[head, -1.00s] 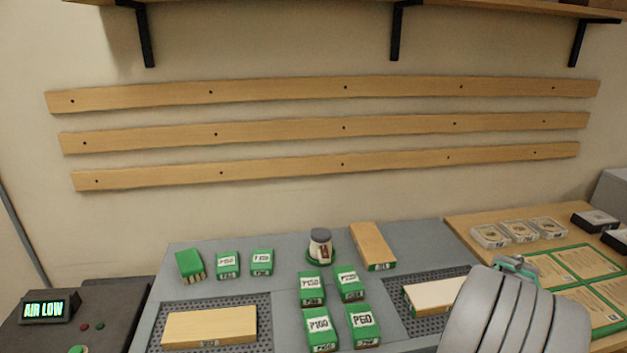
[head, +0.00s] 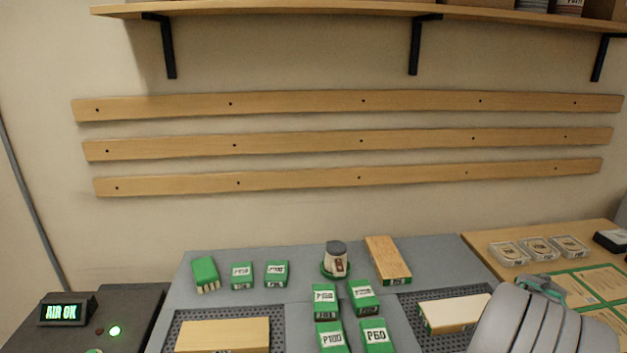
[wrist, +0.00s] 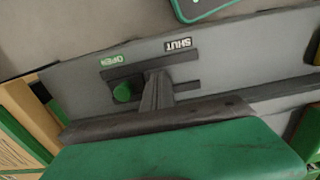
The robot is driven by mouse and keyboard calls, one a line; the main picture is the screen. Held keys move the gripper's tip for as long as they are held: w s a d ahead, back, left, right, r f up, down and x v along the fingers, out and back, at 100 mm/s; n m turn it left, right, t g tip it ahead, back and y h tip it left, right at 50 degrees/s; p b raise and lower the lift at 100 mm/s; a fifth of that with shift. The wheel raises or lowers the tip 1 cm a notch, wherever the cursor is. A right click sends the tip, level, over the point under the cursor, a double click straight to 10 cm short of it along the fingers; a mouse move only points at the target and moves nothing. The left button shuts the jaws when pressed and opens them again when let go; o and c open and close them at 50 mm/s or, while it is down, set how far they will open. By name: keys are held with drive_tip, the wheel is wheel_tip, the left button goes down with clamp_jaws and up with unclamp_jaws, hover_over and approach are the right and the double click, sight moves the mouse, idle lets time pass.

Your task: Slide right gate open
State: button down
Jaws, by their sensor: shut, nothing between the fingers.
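In the wrist view, a grey panel carries a green knob (wrist: 122,92) on a dark slotted track (wrist: 185,87). An OPEN label (wrist: 113,59) and a SHUT label (wrist: 178,44) sit above the track, both upside down. The knob is at the track's left end, by OPEN. My gripper (wrist: 157,92) is shut and empty, its dark fingers just right of the knob; I cannot tell whether they touch it. The large green part at the bottom is my gripper's body. In the head view my arm hides the fingers and the gate.
A box with a display reading AIR OK (head: 64,312) and a lit green lamp (head: 115,331) stands at the left. Several green-labelled blocks (head: 325,297), a capped jar (head: 336,261) and a wooden block (head: 388,259) stand on the grey bench. Cards (head: 580,286) lie at the right.

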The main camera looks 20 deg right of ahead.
wheel_tip(320, 180, up, 8)
drive_tip(key=p, duration=0.5)
drive_tip(key=shift+p, duration=0.4)
